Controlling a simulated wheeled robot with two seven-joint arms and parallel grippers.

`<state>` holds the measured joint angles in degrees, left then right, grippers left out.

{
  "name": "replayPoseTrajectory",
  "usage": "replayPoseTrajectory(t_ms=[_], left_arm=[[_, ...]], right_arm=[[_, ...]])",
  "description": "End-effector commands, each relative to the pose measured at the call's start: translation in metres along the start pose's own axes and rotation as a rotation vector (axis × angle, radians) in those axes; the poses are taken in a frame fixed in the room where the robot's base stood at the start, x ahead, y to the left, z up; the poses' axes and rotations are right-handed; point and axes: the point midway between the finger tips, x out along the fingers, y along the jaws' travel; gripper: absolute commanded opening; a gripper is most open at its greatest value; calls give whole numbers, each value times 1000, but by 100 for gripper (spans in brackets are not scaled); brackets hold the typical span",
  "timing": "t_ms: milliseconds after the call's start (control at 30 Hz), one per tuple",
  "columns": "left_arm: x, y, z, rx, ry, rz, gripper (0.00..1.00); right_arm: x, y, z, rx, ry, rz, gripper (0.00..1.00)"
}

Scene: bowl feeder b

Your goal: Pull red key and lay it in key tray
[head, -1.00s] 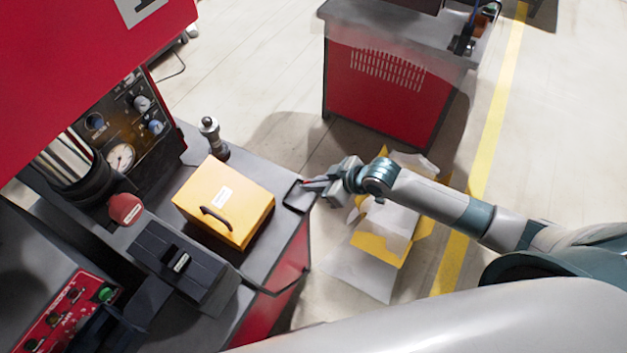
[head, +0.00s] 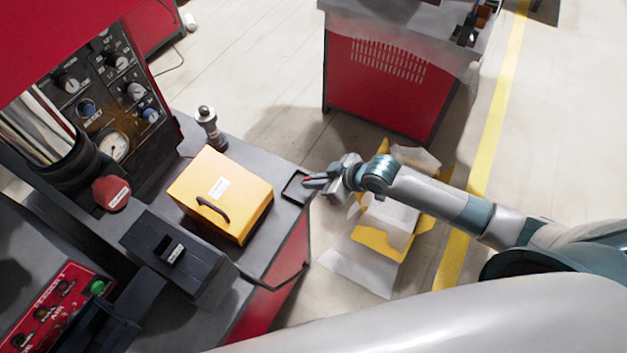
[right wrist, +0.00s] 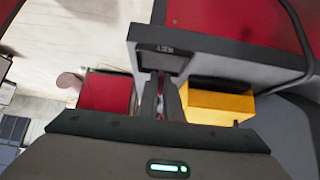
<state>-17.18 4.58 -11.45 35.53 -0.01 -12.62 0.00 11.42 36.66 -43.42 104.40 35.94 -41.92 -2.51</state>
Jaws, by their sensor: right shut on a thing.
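In the right wrist view the two fingers (right wrist: 160,98) point at a dark labelled frame (right wrist: 160,58), which looks like the tray. A thin reddish strip (right wrist: 160,105) shows between the fingers; most of the key is hidden. I cannot tell whether the key touches the tray. My left gripper is not in view.
A yellow box with a dark handle (head: 220,192) stands on the bench left of the tray. A bar handle (head: 285,285) juts from the bench's red front.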

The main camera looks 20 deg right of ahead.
Motion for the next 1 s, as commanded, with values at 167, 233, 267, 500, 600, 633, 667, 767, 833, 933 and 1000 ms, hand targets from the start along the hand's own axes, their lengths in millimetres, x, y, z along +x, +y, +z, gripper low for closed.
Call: replayPoseTrajectory(t_ms=[167, 233, 267, 500, 600, 633, 667, 767, 833, 933, 1000], left_arm=[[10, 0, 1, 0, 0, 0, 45], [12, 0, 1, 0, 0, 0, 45], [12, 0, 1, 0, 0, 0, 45], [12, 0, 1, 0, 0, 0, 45], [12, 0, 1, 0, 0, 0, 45], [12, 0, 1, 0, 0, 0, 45], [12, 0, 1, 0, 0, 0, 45], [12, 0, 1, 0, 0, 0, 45], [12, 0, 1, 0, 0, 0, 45], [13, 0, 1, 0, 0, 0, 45], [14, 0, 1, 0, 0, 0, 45]], right_arm=[[7, 0, 7, 0, 0, 0, 0], [8, 0, 8, 0, 0, 0, 0], [8, 0, 8, 0, 0, 0, 0], [8, 0, 8, 0, 0, 0, 0], [8, 0, 8, 0, 0, 0, 0], [8, 0, 8, 0, 0, 0, 0], [8, 0, 8, 0, 0, 0, 0], [9, 0, 9, 0, 0, 0, 0], [9, 0, 9, 0, 0, 0, 0], [10, 0, 10, 0, 0, 0, 0], [11, 0, 11, 0, 0, 0, 0]])
